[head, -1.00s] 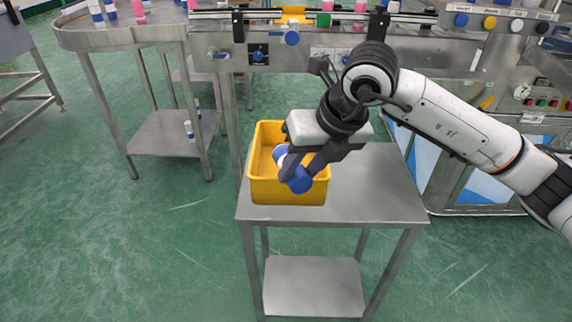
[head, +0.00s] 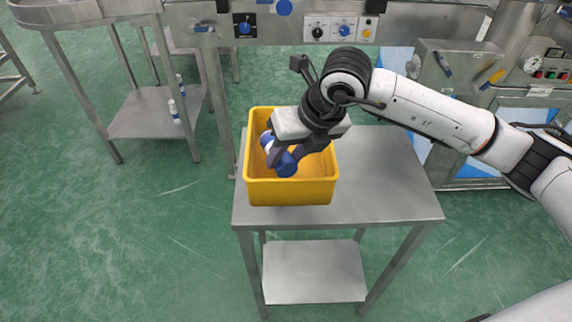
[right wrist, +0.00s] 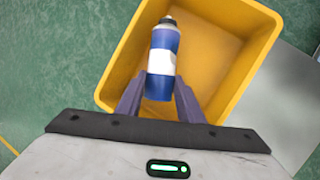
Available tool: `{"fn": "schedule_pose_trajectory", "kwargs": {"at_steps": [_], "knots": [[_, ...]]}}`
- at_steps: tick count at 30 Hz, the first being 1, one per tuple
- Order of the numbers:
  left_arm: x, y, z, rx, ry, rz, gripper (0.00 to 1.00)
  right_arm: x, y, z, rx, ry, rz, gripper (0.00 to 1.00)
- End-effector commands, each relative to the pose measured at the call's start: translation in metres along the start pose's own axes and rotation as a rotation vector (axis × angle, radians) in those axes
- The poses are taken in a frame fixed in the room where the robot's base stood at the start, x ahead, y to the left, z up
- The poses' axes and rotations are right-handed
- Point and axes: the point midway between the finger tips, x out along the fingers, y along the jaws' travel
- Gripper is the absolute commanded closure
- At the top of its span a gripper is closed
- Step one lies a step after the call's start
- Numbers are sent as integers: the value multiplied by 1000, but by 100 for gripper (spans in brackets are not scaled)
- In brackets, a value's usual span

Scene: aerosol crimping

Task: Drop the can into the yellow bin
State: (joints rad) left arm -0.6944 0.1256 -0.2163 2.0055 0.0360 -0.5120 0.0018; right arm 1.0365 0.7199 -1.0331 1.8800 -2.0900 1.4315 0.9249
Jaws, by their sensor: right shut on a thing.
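The yellow bin (head: 291,192) stands on the left part of a small steel table. My right gripper (head: 277,152) is shut on a blue can with a white band (head: 285,164) and holds it tilted over the bin's opening. In the right wrist view the can (right wrist: 161,72) sits between the two fingers of the gripper (right wrist: 157,98), with the bin's inside (right wrist: 213,50) behind it. The bin looks empty where its floor shows. I cannot tell how far the can is below the rim. My left gripper is not in view.
The small steel table (head: 388,180) is bare to the right of the bin. A steel machine front with knobs (head: 330,28) runs behind. A round-topped steel stand (head: 70,12) at the left has small cans (head: 174,112) on its lower shelf.

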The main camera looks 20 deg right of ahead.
Motion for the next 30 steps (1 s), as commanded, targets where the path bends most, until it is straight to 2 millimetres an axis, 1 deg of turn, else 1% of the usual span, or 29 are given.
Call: {"fn": "schedule_pose_trajectory", "kwargs": {"at_steps": [6,12,13,16,26,29,30], "knots": [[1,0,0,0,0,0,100,28,-7,-12,2,3,-2,88],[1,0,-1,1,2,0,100,30,-8,-13,0,1,-2,88],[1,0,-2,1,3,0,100,30,-8,-13,0,2,-2,65],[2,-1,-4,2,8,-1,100,30,-7,-13,0,2,-2,48],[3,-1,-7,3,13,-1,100,28,-7,-12,0,1,-1,48],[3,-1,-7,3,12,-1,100,19,-6,-12,-1,-1,1,48],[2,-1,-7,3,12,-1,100,13,-7,-12,-1,-1,0,48]]}}
